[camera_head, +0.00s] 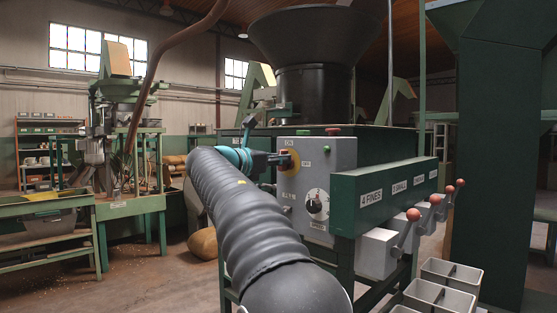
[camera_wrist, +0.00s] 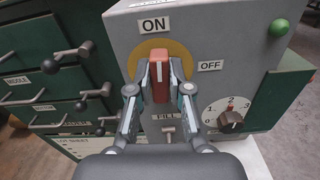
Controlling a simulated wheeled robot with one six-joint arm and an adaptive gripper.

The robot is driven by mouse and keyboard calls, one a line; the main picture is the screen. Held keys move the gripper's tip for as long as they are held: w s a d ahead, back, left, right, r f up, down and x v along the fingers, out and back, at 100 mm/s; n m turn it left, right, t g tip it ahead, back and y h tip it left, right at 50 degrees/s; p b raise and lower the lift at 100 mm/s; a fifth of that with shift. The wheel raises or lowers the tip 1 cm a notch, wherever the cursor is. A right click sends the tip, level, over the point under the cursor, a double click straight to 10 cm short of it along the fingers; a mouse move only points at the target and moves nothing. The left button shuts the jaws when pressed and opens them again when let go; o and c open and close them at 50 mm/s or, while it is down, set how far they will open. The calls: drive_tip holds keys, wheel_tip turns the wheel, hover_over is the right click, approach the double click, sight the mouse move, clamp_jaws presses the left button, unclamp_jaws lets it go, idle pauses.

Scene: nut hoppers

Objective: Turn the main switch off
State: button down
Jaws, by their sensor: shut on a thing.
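The main switch has a red handle (camera_wrist: 160,82) on a yellow disc (camera_wrist: 133,62) on a grey control box (camera_wrist: 215,22). The ON label (camera_wrist: 154,25) is above the disc and the OFF label (camera_wrist: 210,65) is to its right. The handle stands upright, in line with ON. My gripper (camera_wrist: 163,72) is shut on the handle, one finger on each side. In the head view, my gripper (camera_head: 272,159) reaches the box from the left, and the yellow disc (camera_head: 294,160) is partly hidden behind it.
A dial (camera_wrist: 231,120) with a dark knob is at lower right of the box, and a green button (camera_wrist: 278,28) is at upper right. Small levers (camera_wrist: 62,57) stick out from green panels at left. Red-knobbed levers (camera_head: 436,199) stand over grey bins (camera_head: 452,273).

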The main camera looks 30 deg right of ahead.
drive_tip(key=shift+s+d+f+m+b, duration=0.2)
drive_tip(key=shift+m+b, duration=0.6)
drive_tip(key=shift+m, duration=2)
drive_tip(key=shift+s+a+f+m+b, duration=0.2)
drive_tip(key=shift+m+b, duration=0.6)
drive_tip(key=shift+m, duration=2)
drive_tip(key=shift+s+d+f+m+b, duration=0.3)
drive_tip(key=shift+m+b, duration=0.5)
drive_tip(key=shift+m, duration=2)
drive_tip(key=shift+w+a, duration=0.1)
drive_tip(key=c, duration=1.1)
unclamp_jaws()
drive_tip(key=v, duration=1.2)
